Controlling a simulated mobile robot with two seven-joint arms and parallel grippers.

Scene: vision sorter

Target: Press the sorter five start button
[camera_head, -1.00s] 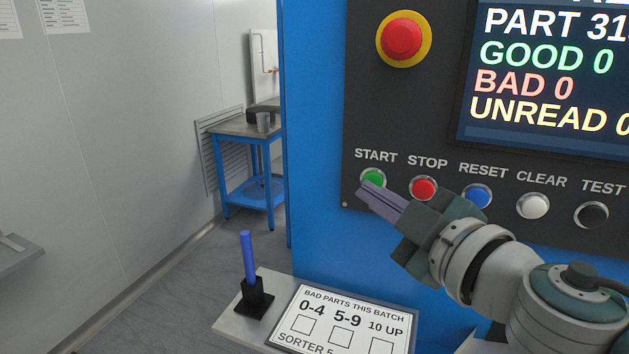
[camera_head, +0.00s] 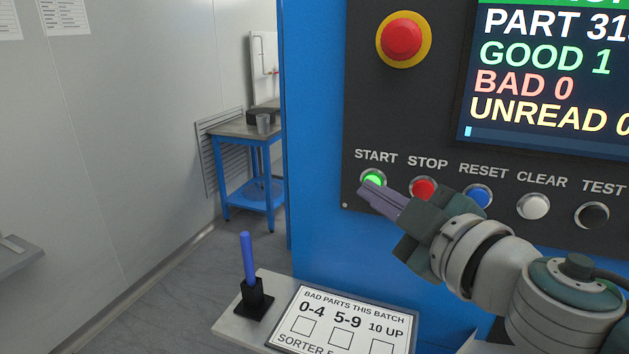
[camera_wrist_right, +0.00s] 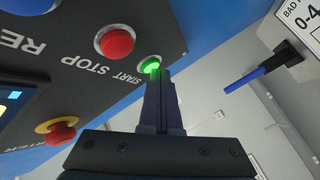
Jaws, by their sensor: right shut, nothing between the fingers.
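The green start button (camera_head: 373,179) is lit on the dark panel (camera_head: 365,120) of the blue sorter, under the word START. It also glows in the right wrist view (camera_wrist_right: 150,65). My right gripper (camera_head: 364,190) is shut and empty, its fingertips at the lower edge of the button. Whether the tips touch it I cannot tell. The screen (camera_head: 545,70) reads GOOD 1, BAD 0 and UNREAD 0, with a short light bar at its lower left. My left gripper is not in view.
Red stop (camera_head: 424,188), blue reset (camera_head: 477,196), white clear (camera_head: 532,206) and black test (camera_head: 591,215) buttons sit to the right. A red emergency button (camera_head: 403,39) is above. Below, a shelf (camera_head: 228,326) holds a blue pen (camera_head: 247,258) in a black holder and a card (camera_head: 345,318).

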